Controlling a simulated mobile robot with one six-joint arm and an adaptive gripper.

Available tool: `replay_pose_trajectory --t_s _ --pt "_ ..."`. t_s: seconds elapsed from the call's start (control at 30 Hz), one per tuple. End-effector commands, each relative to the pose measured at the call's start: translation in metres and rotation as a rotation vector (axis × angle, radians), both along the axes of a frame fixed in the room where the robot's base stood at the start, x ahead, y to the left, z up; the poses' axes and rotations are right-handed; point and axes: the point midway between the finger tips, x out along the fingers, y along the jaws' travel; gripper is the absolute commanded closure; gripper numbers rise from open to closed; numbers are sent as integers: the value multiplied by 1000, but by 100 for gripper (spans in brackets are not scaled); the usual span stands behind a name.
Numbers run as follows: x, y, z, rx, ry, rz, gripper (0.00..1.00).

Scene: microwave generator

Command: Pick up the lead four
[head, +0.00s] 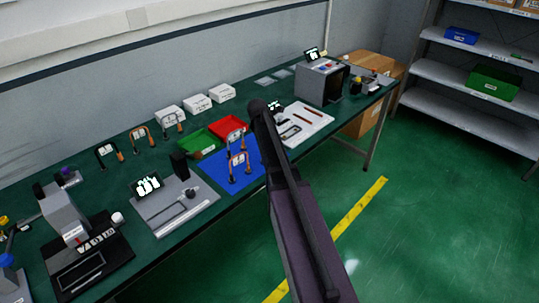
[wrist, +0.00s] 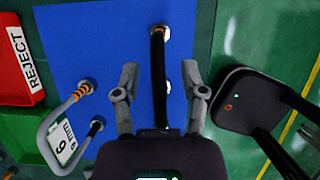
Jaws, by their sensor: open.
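A looped lead (wrist: 158,75) stands on the blue mat (wrist: 115,25) in the wrist view. It is seen edge-on from above as a dark strip with metal ends, so its number cannot be read. My gripper (wrist: 163,80) is open above the mat, with one finger on each side of this lead. A second lead (wrist: 47,132) with a tag reading 6 or 9 stands to the left, outside the fingers. In the head view a lead (head: 238,170) shows on the blue mat (head: 222,178), with another lead behind it; their numbers are too small to read. My arm hides the gripper there.
A red REJECT tray (wrist: 14,70) and a green tray (head: 199,143) lie beside the mat. Several leads (head: 141,134) stand along the back left. A white tray (head: 318,113) with tools and a grey box (head: 318,82) stand to the right. The bench's front edge is close to the mat.

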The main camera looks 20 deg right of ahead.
Motion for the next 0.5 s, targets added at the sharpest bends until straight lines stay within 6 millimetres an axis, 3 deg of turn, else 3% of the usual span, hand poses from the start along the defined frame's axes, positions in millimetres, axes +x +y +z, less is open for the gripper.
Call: replay_pose_trajectory --t_s 0.17,0.33,0.37,0.5 --pt "0 0 0 0 0 0 45" --pt "0 0 0 0 0 0 96" --pt "0 0 0 0 0 0 100" --pt "0 0 0 0 0 0 100"
